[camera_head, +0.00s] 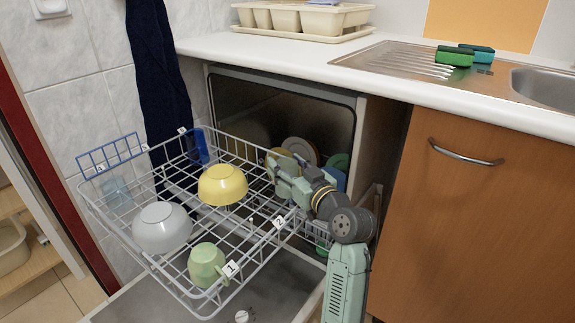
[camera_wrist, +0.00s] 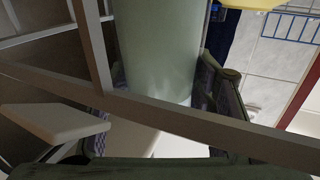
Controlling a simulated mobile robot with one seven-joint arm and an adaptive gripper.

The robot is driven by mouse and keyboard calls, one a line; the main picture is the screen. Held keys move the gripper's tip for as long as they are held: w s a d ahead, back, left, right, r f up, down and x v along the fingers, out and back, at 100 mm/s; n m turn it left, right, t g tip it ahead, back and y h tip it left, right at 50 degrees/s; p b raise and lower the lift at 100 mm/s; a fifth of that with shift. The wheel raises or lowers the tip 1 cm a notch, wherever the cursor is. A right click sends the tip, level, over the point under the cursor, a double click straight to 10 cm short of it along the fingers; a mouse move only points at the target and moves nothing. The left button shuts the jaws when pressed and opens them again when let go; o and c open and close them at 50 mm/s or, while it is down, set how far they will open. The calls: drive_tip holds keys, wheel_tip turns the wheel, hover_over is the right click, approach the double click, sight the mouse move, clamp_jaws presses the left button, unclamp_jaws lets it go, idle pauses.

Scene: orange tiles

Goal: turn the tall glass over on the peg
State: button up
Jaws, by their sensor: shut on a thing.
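A pale green tall glass (camera_wrist: 158,50) fills the upper middle of the wrist view. It sits between the two fingers of my gripper (camera_wrist: 165,95), which are shut on its sides. White rack bars cross in front of it. In the head view my gripper (camera_head: 275,168) is at the back right of the upper rack (camera_head: 262,240), by the dishwasher opening. I cannot clearly tell the glass from my gripper there, nor which end of the glass is up. I cannot make out which part of the rack is the peg.
The rack holds a yellow bowl (camera_head: 222,186), a white bowl (camera_head: 162,228), a green mug (camera_head: 206,264), a blue glass (camera_head: 199,146) and a pale blue glass (camera_head: 116,192). Several plates (camera_head: 300,150) stand inside the dishwasher.

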drive_tip(key=o, duration=1.5)
drive_tip(key=shift+o, duration=0.2)
